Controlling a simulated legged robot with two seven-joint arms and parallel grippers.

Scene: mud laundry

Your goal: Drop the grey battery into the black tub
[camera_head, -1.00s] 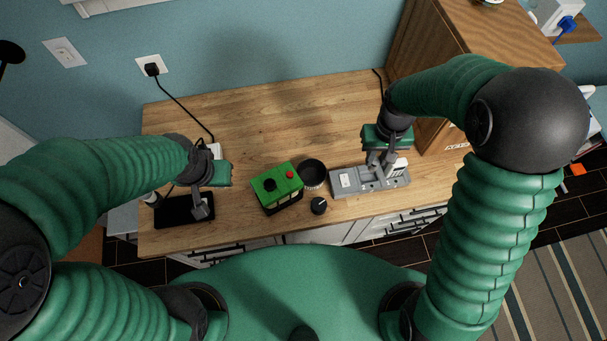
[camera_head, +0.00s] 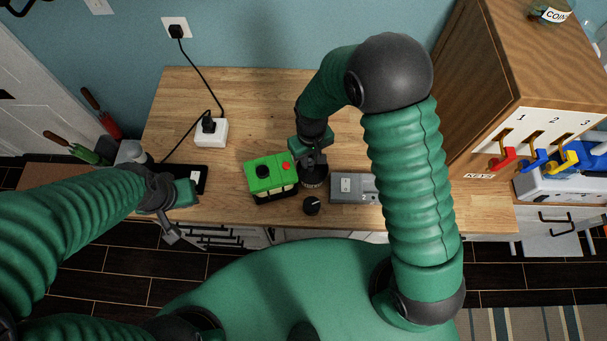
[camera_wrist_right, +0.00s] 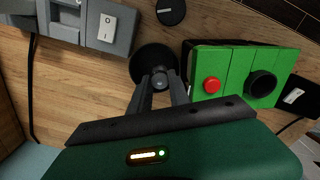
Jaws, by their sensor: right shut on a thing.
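The black tub (camera_head: 314,184) stands on the wooden counter, just right of the green box; it also shows in the right wrist view (camera_wrist_right: 146,57). My right gripper (camera_head: 313,166) is over the tub, pointing down. In the right wrist view its fingers (camera_wrist_right: 160,85) are shut on the grey battery (camera_wrist_right: 160,77), whose round end shows in front of the tub's dark opening. The fingers hide most of the battery. I cannot tell how high it is above the rim. My left gripper (camera_head: 170,230) hangs near the counter's front left edge; its jaw opening is unclear.
The green box (camera_head: 268,175) with a red button is close left of the tub. A black knob (camera_head: 312,206) sits in front. A grey switch unit (camera_head: 346,187) is to the right. A white power block (camera_head: 211,132) and cables lie left. The back of the counter is clear.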

